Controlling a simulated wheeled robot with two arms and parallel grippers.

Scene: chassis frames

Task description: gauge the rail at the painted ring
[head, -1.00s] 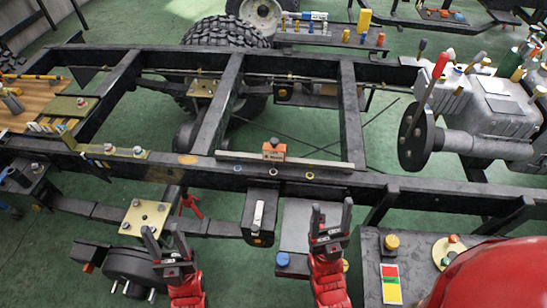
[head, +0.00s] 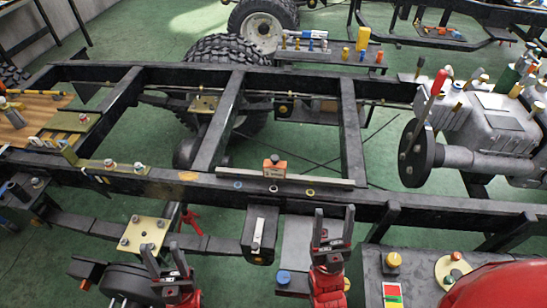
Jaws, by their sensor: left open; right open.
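The near black chassis rail (head: 400,208) runs across the middle of the head view. Three small painted rings show on it: left ring (head: 238,185), middle ring (head: 273,189) and right ring (head: 310,192). The right one looks yellow; the others look darker or bluish. An orange block-like gauge (head: 275,169) stands on the rail by a long pale bar (head: 325,180), just behind the rings. My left gripper (head: 166,258) is open and empty, in front of the rail at lower left. My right gripper (head: 334,222) is open and empty, in front of the rail, below the right ring.
A bracket with a silver handle (head: 258,232) hangs from the rail between my grippers. A brass plate with bolts (head: 144,232) lies near my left gripper. A gearbox (head: 490,125) with a dark flange stands at right. A panel with a yellow button (head: 393,260) is at lower right.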

